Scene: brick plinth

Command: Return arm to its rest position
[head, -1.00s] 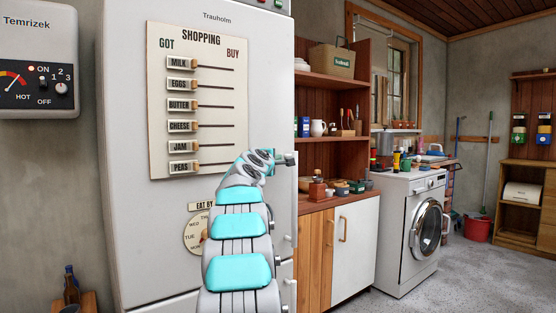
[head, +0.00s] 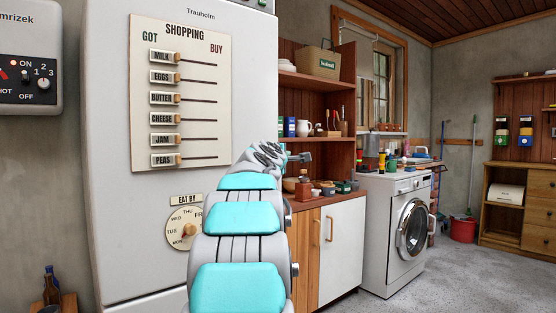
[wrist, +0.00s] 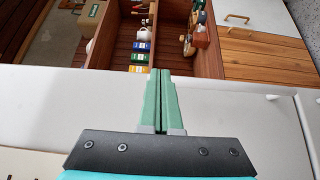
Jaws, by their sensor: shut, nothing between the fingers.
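My arm (head: 240,218), with turquoise pads, reaches up in front of the fridge's right edge in the head view. My gripper shows in the wrist view (wrist: 157,77) with its two green fingers pressed together and nothing between them. In the head view its end points right, near the shelf unit, and the fingers are small there. The fridge (head: 120,235) stands close on the left, with the shopping board (head: 208,125) on its door. All the board's sliders sit at the left, GOT side.
A dial (head: 183,230) marked EAT BY is on the fridge, partly behind my arm. A wooden shelf unit (head: 300,82) and a washing machine (head: 380,225) stand to the right.

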